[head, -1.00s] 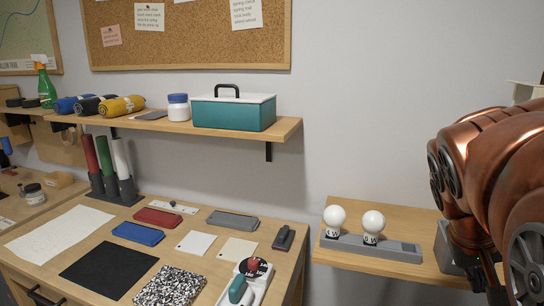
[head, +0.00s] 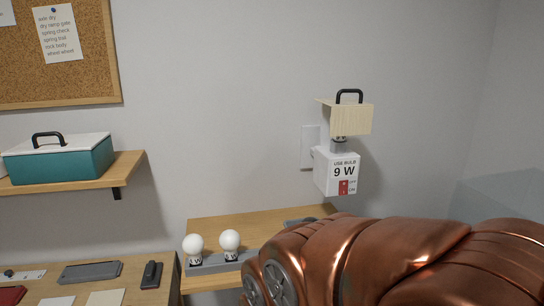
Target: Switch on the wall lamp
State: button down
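The wall lamp is at the right of the middle in the head view. It has a white box (head: 334,172) marked "USE BULB 9 W", and a pale shade (head: 350,118) with a black handle above it. A small red switch (head: 343,187) with OFF and ON marks is on the box front; its position is too small to tell. A grey socket part (head: 339,145) shows between box and shade, and whether a bulb is in it is unclear. Two white bulbs, left (head: 193,245) and right (head: 230,243), stand in a grey holder. My gripper is not visible.
The holder (head: 207,266) stands on a wooden shelf (head: 262,228) below the lamp. My copper arm covers the shelf's right part and the lower right. A teal box (head: 60,160) is on the left wall shelf. A workbench (head: 138,292) is lower left.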

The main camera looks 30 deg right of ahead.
aim_at(342, 186)
jog(key=u, duration=0.05)
jog(key=k, duration=0.2)
jog(key=z, duration=1.65)
jog(key=k, duration=0.45)
jog(key=u, duration=1.6)
